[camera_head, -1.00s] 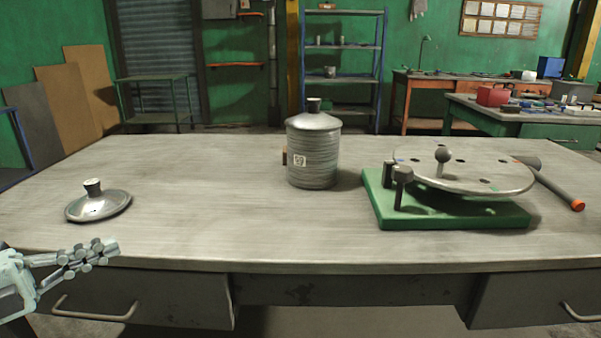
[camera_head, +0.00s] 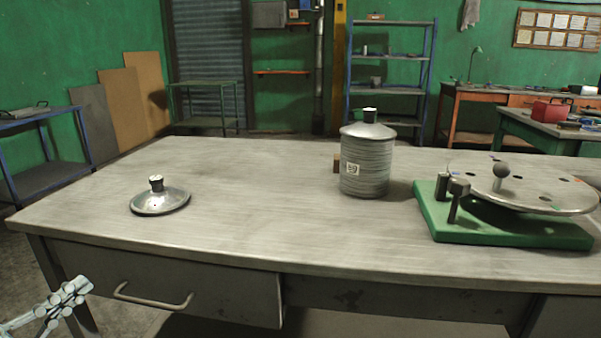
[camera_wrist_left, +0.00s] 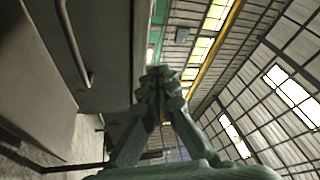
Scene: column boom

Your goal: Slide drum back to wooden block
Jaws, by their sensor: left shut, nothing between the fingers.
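The drum (camera_head: 366,165) is a grey ribbed canister with a domed lid, a dark knob and a small white label. It stands upright on the table (camera_head: 270,215). A wooden block (camera_head: 337,163) shows partly behind the drum's left side; the drum hides the rest, so I cannot tell whether they touch. My left gripper (camera_head: 72,291) is at the lower left of the head view, in front of the table's front edge and far from the drum. Its fingers are shut and empty, also in the left wrist view (camera_wrist_left: 160,82). My right gripper is not in view.
A loose metal lid (camera_head: 160,200) with a knob lies on the table's left part. A green base with a tilted round plate (camera_head: 530,187) stands at the right. The tabletop between lid and drum is clear. A drawer handle (camera_head: 150,299) sticks out in front.

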